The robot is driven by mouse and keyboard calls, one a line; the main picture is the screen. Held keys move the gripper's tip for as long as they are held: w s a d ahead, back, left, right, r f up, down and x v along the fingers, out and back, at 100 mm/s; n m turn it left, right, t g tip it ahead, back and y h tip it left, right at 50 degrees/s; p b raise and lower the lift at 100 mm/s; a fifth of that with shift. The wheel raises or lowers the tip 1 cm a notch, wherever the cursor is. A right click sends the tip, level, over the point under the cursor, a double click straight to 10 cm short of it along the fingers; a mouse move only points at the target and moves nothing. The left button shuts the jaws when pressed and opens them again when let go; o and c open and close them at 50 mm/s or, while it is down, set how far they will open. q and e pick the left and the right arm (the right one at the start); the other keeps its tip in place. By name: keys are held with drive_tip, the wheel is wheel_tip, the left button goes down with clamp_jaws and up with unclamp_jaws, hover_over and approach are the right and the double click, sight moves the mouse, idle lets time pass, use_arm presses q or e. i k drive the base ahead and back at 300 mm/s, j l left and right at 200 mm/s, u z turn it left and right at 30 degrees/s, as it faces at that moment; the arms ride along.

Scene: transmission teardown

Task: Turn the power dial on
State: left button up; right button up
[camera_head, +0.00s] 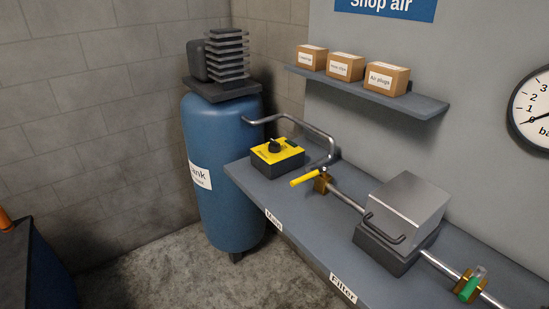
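The power dial is a black knob (274,145) on top of a yellow-topped switch box (279,156). The box sits on the grey bench (284,200), near its left end. The knob's pointer direction is too small to read. Neither of my grippers shows in the head view.
A blue tank (217,165) with a finned compressor head stands left of the bench. A metal pipe (312,129) curves behind the switch box. A yellow-handled valve (306,178), a grey metal filter housing (405,212) and a green-handled valve (470,287) line the bench. A shelf (420,103) holds boxes above.

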sight(273, 146)
drive_tip(key=i+j+z, duration=0.1)
drive_tip(key=z, duration=0.45)
drive_tip(key=i+j+z, duration=0.1)
drive_tip(key=j+z, duration=0.15)
drive_tip(key=j, duration=0.2)
drive_tip(key=i+j+z, duration=0.1)
drive_tip(key=j+z, duration=0.15)
drive_tip(key=j, duration=0.2)
drive_tip(key=i+j+z, duration=0.2)
drive_tip(key=j, duration=0.7)
drive_tip(key=k, duration=0.1)
